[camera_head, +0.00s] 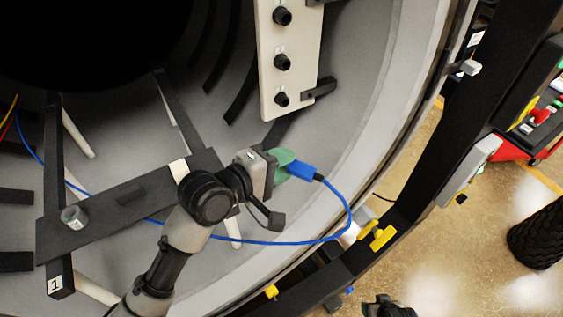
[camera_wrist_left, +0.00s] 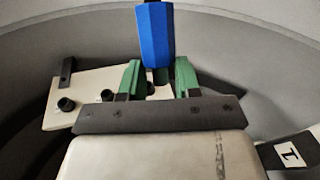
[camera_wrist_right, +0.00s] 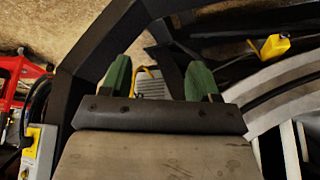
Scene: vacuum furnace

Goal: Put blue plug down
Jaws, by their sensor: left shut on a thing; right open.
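The blue plug (camera_head: 303,170) is held in my left gripper (camera_head: 284,164), inside the round furnace chamber. Its blue cable loops down from the plug and runs back left behind my left arm. In the left wrist view the blue plug (camera_wrist_left: 155,35) sticks out beyond the green fingers of the left gripper (camera_wrist_left: 158,78), clear of any surface as far as I can see. In the right wrist view my right gripper (camera_wrist_right: 158,80) is open with nothing between its green fingers.
A pale panel (camera_head: 290,62) with several black sockets hangs on the chamber wall above the plug. A dark crossbar (camera_head: 120,205) carrying a small clear cup (camera_head: 74,217) lies left of it. Yellow clamps (camera_head: 382,238) sit on the furnace rim. A red cart (camera_head: 520,148) stands outside at right.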

